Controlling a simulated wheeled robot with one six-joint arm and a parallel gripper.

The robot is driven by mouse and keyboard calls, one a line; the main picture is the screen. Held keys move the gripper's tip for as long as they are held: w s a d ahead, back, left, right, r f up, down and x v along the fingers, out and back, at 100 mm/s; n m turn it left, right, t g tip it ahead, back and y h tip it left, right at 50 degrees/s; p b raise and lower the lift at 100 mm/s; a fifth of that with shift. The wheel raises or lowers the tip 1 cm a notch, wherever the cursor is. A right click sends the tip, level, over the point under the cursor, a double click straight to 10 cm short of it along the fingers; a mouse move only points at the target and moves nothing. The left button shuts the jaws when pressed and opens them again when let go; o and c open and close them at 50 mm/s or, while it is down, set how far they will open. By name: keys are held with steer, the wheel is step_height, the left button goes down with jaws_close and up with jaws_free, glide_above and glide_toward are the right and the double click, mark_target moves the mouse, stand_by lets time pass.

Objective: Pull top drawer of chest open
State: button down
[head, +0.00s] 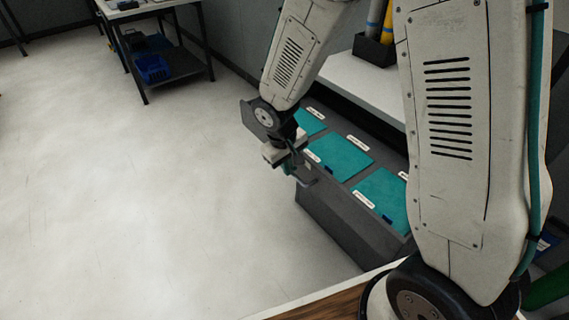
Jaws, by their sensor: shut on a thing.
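The top drawer (340,208) of the chest is dark grey and stands out from under a pale top (362,92). Its inside shows, with several teal panels (340,157) and small white labels. My gripper (299,172) is at the drawer's front edge, left of the panels. It is shut on what looks like the drawer's handle, which the fingers mostly hide. My arm hides the drawer's right end and part of the chest.
A dark holder (374,50) with yellow and grey rolls stands on the pale top. A dark-framed table (165,10) with a blue bin (152,68) on its lower shelf is at the back left. A wooden surface (325,305) edges the bottom. The pale floor to the left is clear.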

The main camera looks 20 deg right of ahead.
steer(key=shift+a+r, duration=0.1)
steer(key=shift+a, duration=0.1)
steer(key=c, duration=1.5)
jaws_free()
step_height(320, 180, up, 8)
steer(key=a, duration=0.1)
steer(key=shift+s+a+f, duration=0.2)
steer(key=shift+s, duration=0.05)
